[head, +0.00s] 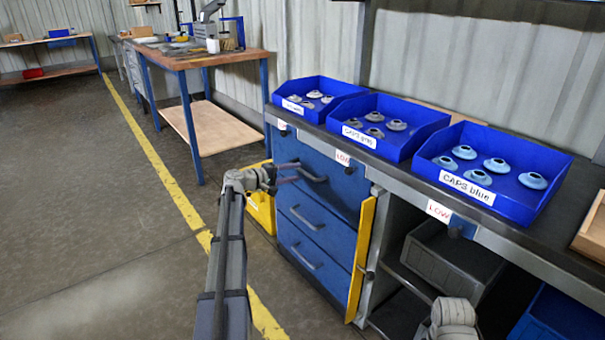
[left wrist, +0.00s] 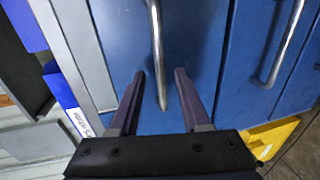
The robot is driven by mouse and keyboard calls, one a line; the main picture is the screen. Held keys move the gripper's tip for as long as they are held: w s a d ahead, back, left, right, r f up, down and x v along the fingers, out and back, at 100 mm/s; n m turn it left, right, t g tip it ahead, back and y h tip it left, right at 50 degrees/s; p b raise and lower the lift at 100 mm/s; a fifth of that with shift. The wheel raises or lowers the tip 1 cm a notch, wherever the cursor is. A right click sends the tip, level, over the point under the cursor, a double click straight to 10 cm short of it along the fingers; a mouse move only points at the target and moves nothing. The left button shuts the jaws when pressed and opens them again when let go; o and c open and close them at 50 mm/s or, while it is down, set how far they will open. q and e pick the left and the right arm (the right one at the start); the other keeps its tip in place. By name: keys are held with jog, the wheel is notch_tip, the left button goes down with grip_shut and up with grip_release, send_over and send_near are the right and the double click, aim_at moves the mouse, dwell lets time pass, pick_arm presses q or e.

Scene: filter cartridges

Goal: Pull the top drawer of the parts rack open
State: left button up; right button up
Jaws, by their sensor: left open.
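The parts rack has a blue top drawer (head: 338,192) with a metal bar handle (head: 314,178); its front looks flush with the rack, so it appears shut. My left gripper (head: 284,172) is at the left end of this handle. In the left wrist view the open fingers of my left gripper (left wrist: 160,78) point at the blue drawer front (left wrist: 115,45). The handle (left wrist: 156,45) runs between the fingertips, with a gap on each side. My right gripper is not in view; a grey part of my right arm shows at the bottom right of the head view.
Two lower drawers (head: 318,228) sit below. A yellow upright panel (head: 360,262) stands right of the drawers, beside open shelves with a grey bin (head: 440,262). A yellow bin (head: 262,208) is at the left. Blue cap trays (head: 520,212) line the worktop. Floor in front is clear.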

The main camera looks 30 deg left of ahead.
aim_at(301, 171)
pick_arm(q)
jog(key=x, duration=0.4)
jog(key=shift+c, duration=0.4)
grip_shut()
dwell(1.0)
